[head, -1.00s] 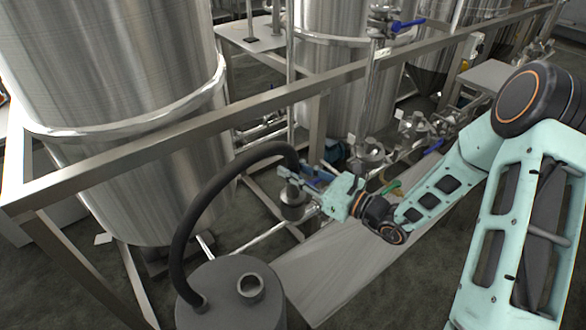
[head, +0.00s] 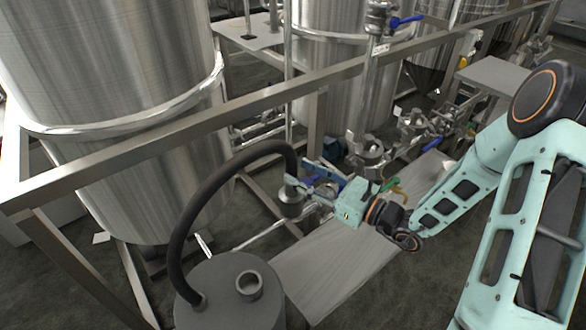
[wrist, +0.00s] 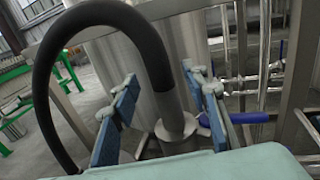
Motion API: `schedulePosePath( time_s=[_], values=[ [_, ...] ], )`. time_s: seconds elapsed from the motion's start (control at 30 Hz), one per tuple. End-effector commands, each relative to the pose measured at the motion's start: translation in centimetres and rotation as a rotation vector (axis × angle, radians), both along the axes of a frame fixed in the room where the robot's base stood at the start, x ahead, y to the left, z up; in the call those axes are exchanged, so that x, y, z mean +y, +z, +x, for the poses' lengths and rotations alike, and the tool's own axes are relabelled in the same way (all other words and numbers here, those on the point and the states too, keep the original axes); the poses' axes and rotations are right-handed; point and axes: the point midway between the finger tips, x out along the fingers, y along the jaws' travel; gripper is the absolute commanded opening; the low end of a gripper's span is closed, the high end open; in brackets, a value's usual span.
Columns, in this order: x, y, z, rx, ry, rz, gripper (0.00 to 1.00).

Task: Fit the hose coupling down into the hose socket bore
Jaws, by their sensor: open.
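The hose coupling (head: 291,203) is a grey metal cylinder with a wider collar at the free end of a black hose (head: 193,205). It hangs roughly upright above floor level in the head view. In the wrist view the coupling (wrist: 176,128) shows between the two blue-padded fingers. My gripper (head: 309,175) is open at the right of the coupling, with a gap to each side of it in the wrist view (wrist: 165,85). The hose socket (head: 249,285) is a raised round ring with an open bore on top of a dark grey drum (head: 225,312).
The hose's other end enters the drum left of the socket. A steel frame rail (head: 250,108) runs behind the gripper, with large steel tanks (head: 110,80) beyond. Pipes and blue-handled valves (head: 368,150) stand at right. A grey plate (head: 340,255) lies below my arm.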

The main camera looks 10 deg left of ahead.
Motion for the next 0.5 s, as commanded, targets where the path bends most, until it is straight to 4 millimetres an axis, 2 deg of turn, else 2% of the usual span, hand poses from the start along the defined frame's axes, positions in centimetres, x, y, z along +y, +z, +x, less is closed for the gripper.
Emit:
schedulePosePath(
  time_s=[0.03, 0.2, 0.3, 0.5],
  values=[
    [-1.3, 0.0, -0.4, 0.000, -0.006, -0.001, 0.42],
    [-4.4, 0.0, -2.0, -0.001, -0.005, 0.000, 0.42],
    [-5.9, 0.0, -2.8, -0.001, -0.004, 0.000, 0.42],
    [-7.4, 0.1, -3.6, -0.001, -0.001, 0.000, 0.42]
  ],
)
